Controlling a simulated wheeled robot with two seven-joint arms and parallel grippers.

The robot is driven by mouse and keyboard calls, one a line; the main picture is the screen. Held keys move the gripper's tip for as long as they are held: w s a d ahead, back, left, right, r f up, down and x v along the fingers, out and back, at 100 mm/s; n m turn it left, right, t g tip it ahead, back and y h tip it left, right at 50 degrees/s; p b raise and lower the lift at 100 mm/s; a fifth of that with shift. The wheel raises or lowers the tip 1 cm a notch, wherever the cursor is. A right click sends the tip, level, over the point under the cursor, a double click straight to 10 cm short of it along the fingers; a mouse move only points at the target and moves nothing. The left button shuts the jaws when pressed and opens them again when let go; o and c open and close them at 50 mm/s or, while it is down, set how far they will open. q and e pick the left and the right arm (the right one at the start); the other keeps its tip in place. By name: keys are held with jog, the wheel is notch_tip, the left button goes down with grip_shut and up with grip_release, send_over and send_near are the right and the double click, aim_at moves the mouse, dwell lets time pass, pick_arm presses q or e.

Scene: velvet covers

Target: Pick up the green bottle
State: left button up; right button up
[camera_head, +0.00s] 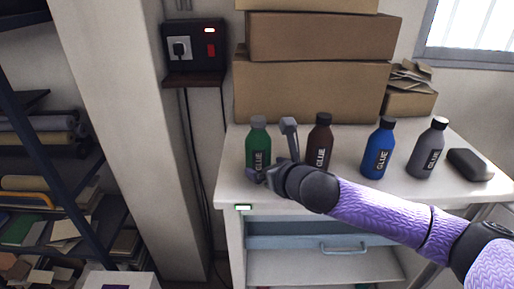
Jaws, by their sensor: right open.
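The green bottle (258,140) stands upright on the white table (341,186), at the left end of a row of glue bottles. It has a grey cap and a dark label. My right gripper (272,152) is open at the bottle's right front, one finger in front of its lower part and the other raised to its right. The lower label is partly hidden by the gripper. I cannot tell whether the fingers touch the bottle. My left gripper is not in view.
A brown bottle (319,138) stands just right of my gripper. A blue bottle (378,150), a grey bottle (427,150) and a dark case (470,164) are further right. Cardboard boxes (310,92) are stacked behind. The table's left edge is close to the green bottle.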

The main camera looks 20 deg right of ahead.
aim_at(258, 163)
jog(key=x, duration=0.5)
jog(key=shift+f, duration=0.1)
jog(key=shift+d, duration=0.1)
grip_shut()
